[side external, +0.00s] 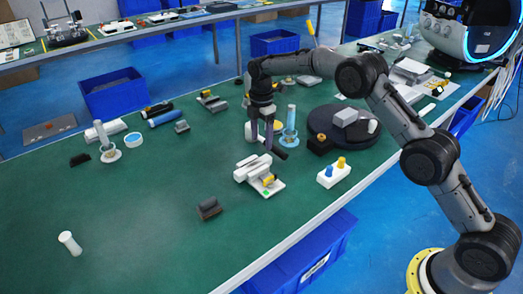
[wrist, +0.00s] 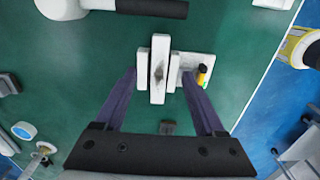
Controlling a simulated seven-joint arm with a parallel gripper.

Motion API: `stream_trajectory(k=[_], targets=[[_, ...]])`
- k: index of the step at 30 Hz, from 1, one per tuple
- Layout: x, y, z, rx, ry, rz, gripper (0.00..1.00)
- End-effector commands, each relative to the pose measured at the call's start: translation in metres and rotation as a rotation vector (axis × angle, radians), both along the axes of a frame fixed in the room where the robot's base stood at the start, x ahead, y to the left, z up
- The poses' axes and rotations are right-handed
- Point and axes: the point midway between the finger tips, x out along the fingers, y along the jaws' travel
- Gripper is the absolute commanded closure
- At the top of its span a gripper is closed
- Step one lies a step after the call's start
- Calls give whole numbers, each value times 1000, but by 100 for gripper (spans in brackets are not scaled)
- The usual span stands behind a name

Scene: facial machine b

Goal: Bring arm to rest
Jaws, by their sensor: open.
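My gripper (side external: 262,143) points down above the green table (side external: 150,215), in its middle part. In the wrist view my gripper (wrist: 158,76) has its two purple fingers well apart, with nothing held. Between and beyond the fingertips lies a white block-like fixture (wrist: 160,58) with a small yellow and green piece at its right. The same fixture (side external: 252,172) stands on the table just in front of my gripper in the side view. The exact height of the fingertips over the table is hard to tell.
A dark round turntable (side external: 325,132) with a grey box lies right of my gripper. A clear cylinder on a base (side external: 289,130) stands close to the fingers. A white block with blue and yellow knobs (side external: 333,173) is at the front edge. The left table front is mostly clear.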

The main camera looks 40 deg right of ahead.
Motion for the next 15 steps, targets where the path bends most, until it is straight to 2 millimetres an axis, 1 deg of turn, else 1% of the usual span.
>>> stream_trajectory(k=[1, 6, 9, 14, 15], targets=[[1, 0, 13, 0, -7, 0, 28], [1, 0, 45, 0, -8, 0, 28], [1, 0, 57, 0, -9, 0, 28], [1, -1, 72, 0, -16, -1, 28], [1, -1, 80, 1, -27, -1, 28]])
